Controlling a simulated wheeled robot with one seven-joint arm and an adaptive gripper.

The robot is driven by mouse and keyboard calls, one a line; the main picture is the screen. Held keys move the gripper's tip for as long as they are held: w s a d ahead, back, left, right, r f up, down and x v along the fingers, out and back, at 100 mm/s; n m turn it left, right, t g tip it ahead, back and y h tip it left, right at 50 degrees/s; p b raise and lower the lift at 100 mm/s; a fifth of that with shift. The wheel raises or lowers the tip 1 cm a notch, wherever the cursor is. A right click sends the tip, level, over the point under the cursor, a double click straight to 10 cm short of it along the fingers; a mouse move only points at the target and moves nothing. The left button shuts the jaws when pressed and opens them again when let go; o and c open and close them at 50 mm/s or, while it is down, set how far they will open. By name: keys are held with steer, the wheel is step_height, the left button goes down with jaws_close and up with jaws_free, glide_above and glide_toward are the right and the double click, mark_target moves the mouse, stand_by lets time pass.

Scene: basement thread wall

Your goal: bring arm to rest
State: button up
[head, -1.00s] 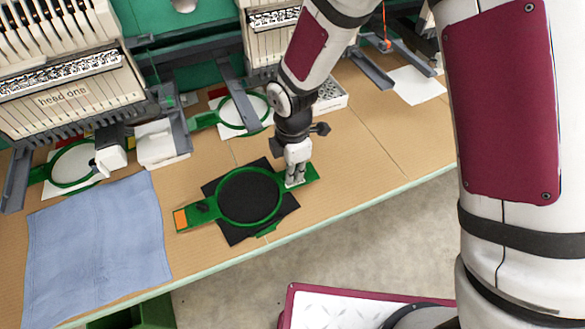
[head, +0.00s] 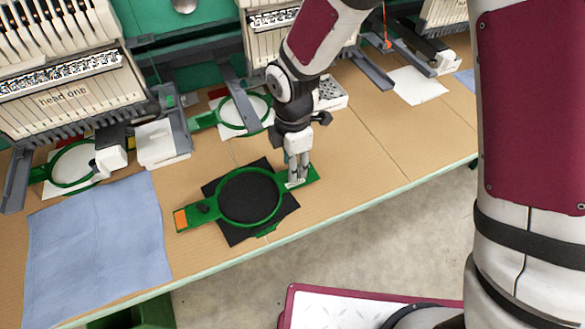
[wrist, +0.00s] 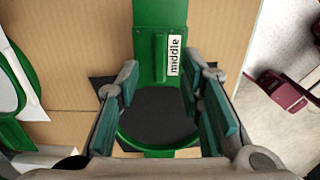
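My gripper (head: 297,183) is at the right end of a green hoop (head: 191,215) that lies flat on the table over black fabric (head: 249,196). In the wrist view my gripper (wrist: 165,85) has its two fingers apart, one on each side of the hoop's green bar (wrist: 152,22), with a visible gap to the bar. The bar has a raised rib and a white label (wrist: 174,55) reading "middle". Nothing is held. How close the fingertips are to the tabletop is hard to tell.
A blue cloth (head: 98,245) lies at the left of the table (head: 370,125). Embroidery machine heads (head: 70,85) line the back, with other green hoops (head: 243,112) below them. A white sheet (head: 417,85) lies at the right. Bare tabletop is right of my gripper.

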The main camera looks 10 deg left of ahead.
step_height(320, 180, up, 9)
steer(key=d+r+m+t, duration=0.2)
steer(key=d+r+m, duration=0.4)
steer(key=d+r, duration=0.3)
steer(key=s+d+r+m+t, duration=0.1)
steer(key=s+d+r+m, duration=0.4)
steer(key=s+d+m, duration=0.2)
steer(key=s+d+r+m+t, duration=0.2)
steer(key=s+d+r+m, duration=0.3)
steer(key=s+d+m, duration=0.3)
steer(key=d+m, duration=0.1)
steer(key=m, duration=0.2)
steer(key=shift+s, duration=0.2)
stand_by(0.4)
